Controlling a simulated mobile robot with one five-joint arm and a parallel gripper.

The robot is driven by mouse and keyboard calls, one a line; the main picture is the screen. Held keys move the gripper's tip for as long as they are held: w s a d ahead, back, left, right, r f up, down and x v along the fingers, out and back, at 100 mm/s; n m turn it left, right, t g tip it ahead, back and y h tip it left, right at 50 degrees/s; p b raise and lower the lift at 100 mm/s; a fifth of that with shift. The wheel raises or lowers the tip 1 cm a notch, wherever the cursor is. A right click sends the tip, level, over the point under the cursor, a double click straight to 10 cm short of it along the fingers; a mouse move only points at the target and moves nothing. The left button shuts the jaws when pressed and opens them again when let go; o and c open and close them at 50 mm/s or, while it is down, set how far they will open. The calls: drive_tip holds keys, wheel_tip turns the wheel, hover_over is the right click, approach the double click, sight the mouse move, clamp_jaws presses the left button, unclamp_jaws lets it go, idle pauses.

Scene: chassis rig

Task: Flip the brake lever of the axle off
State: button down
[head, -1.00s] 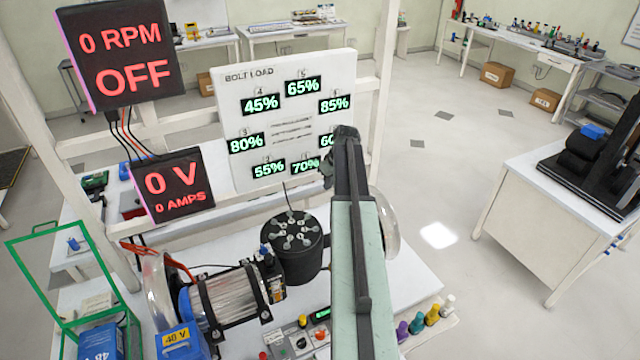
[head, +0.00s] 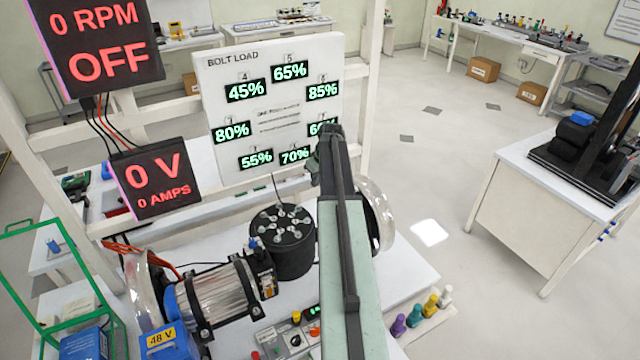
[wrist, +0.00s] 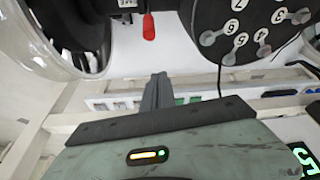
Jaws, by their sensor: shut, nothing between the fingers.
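A lever with a red tip (wrist: 149,27) shows at the top of the wrist view, beside a small label plate too small to read. It sits next to the dark round hub (wrist: 250,25) with numbered bolts. In the head view the hub (head: 283,240) stands at the right end of the clear-cased axle unit (head: 222,295); I cannot make out the red tip there. My gripper (head: 328,145) is shut and empty, held above and right of the hub in the picture. Its fingers (wrist: 157,92) are apart from the lever in the wrist view.
A bolt load panel (head: 215,95) and dark red-lettered displays (head: 155,182) hang on a white frame behind the bench. A clear disc (head: 378,215) is partly behind my arm.

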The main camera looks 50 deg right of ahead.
drive_tip(key=s+f, duration=0.1)
drive_tip(key=s+f+b, duration=0.1)
drive_tip(key=s+f, duration=0.1)
drive_tip(key=shift+a, duration=0.2)
